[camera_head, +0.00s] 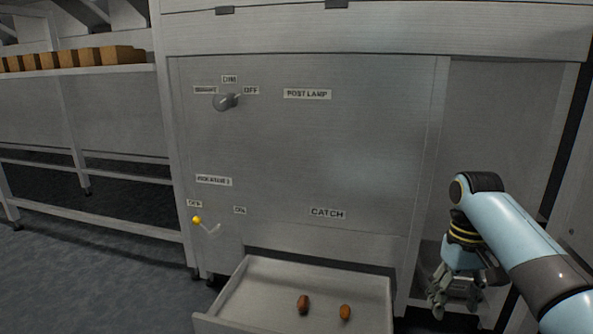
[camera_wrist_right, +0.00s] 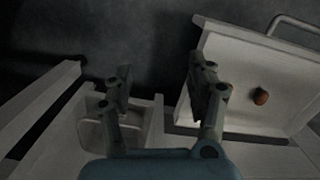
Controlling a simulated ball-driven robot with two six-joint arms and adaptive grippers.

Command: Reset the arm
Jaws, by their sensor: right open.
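My right gripper (camera_head: 456,290) hangs at the right of the head view, pointing down, to the right of an open drawer (camera_head: 250,291) under the CATCH label. In the right wrist view the gripper (camera_wrist_right: 161,80) has its two fingers spread apart with nothing between them. Two brown dates lie in the drawer, one on the left (camera_head: 303,304) and one on the right (camera_head: 345,312). One date (camera_wrist_right: 260,96) also shows in the wrist view, inside the drawer (camera_wrist_right: 228,34). My left gripper is in neither view.
A grey cabinet panel (camera_head: 330,150) carries a knob (camera_head: 226,102) under the DIM label and a lever with a yellow ball (camera_head: 197,220). Several brown boxes (camera_head: 80,56) stand on a shelf at the left. The floor (camera_head: 90,270) at the left is clear.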

